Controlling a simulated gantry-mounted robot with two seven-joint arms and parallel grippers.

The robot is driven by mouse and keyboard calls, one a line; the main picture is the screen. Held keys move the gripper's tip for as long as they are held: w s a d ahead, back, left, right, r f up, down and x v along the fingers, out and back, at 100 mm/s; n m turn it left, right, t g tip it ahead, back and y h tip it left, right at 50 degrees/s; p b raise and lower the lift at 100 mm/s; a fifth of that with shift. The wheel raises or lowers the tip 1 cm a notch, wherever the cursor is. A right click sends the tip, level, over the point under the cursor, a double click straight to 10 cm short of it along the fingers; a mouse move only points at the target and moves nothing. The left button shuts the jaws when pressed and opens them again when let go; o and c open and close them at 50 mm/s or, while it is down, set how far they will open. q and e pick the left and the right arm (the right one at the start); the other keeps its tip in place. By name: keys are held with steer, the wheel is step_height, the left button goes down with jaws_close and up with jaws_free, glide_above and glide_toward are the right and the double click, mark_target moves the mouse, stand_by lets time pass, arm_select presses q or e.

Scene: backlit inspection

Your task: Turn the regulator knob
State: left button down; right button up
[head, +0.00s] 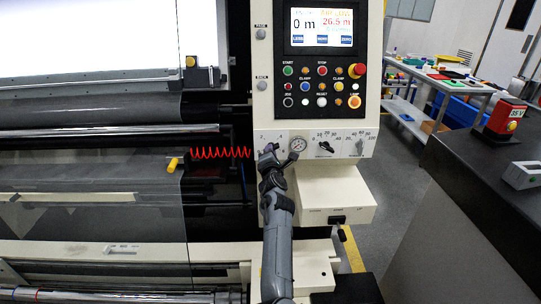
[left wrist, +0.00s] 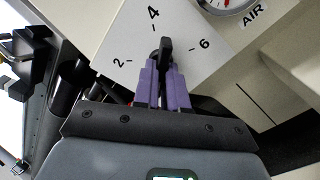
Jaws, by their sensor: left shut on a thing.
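The regulator knob is a small black knob (left wrist: 166,46) at the top middle of the left wrist view. It sits on a white panel (left wrist: 128,38) among the printed numbers 2, 4 and 6. My left gripper (left wrist: 166,66) has purple fingers closed on the knob, one on each side. Its setting is hard to tell because the fingers cover its lower part. In the head view my left gripper (head: 269,154) is at the lower left of the control panel, and it hides the knob there. My right gripper is not in view.
A pressure gauge (head: 298,144) marked AIR is just right of the gripper. Buttons and a screen (head: 321,26) are above. A white box (head: 325,192) juts out below the panel. A red coiled hose (head: 220,153) hangs left.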

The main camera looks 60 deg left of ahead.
arm_select(q)
steer(key=shift+n, duration=0.3)
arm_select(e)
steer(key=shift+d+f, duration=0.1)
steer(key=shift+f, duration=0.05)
arm_select(q)
steer(key=c, duration=1.2)
jaws_free()
steer(key=shift+d, duration=0.1)
